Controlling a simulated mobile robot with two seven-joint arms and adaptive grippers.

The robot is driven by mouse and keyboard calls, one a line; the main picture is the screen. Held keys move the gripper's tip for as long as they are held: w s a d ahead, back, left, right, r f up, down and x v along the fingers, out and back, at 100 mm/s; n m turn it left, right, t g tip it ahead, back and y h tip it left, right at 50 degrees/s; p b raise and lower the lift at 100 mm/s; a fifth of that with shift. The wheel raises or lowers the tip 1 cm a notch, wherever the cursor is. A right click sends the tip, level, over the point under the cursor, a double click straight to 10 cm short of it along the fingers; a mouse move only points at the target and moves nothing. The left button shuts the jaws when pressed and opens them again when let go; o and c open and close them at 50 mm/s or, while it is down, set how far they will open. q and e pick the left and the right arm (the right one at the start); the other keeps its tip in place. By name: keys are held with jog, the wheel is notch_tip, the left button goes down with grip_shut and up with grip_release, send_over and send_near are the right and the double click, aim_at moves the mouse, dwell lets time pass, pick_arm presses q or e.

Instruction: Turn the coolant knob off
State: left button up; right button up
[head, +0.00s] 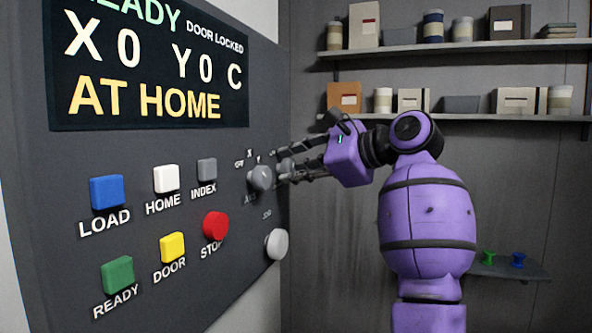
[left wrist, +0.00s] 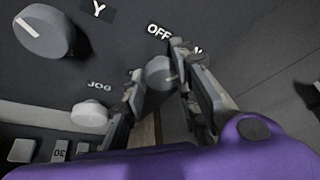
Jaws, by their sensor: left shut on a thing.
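The coolant knob (left wrist: 160,72) is a small grey round knob on the dark control panel, below an OFF label and a partly covered second label in the left wrist view. My left gripper (left wrist: 158,88) is shut on it, with one finger on each side. In the head view my left gripper (head: 284,168) reaches to the panel's right edge, and I cannot clearly make out the coolant knob behind its fingers. The knob's pointer mark is not visible, so I cannot tell its setting. My right gripper is not in view.
A larger grey selector knob (head: 261,178) sits close left of the fingers. The JOG knob (head: 277,244) is below. Coloured buttons, including the red STOP button (head: 215,225), fill the panel's left. Shelves (head: 460,48) with jars and boxes hang on the back wall.

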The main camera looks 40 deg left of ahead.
pick_arm(q)
jog(key=n+y+b, duration=0.1)
jog(key=n+b, duration=0.3)
jog(key=b, duration=0.1)
jog(key=f+n+t+y+b, duration=0.1)
jog(key=n+y+b, duration=0.1)
jog(key=n+b, duration=0.2)
jog(key=f+n+y+b, duration=0.1)
jog(key=n+b, duration=0.3)
jog(key=b, duration=0.2)
jog(key=shift+w+a+t+y, duration=0.1)
jog(key=shift+w+t+y, duration=0.1)
jog(key=shift+t+y, duration=0.1)
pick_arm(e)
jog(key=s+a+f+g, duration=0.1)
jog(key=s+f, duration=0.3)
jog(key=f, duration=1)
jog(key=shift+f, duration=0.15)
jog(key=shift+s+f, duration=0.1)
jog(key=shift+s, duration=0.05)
pick_arm(q)
jog(key=o, duration=1)
jog(key=shift+w+r, duration=0.1)
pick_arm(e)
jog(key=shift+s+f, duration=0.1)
pick_arm(q)
jog(key=shift+r, duration=0.15)
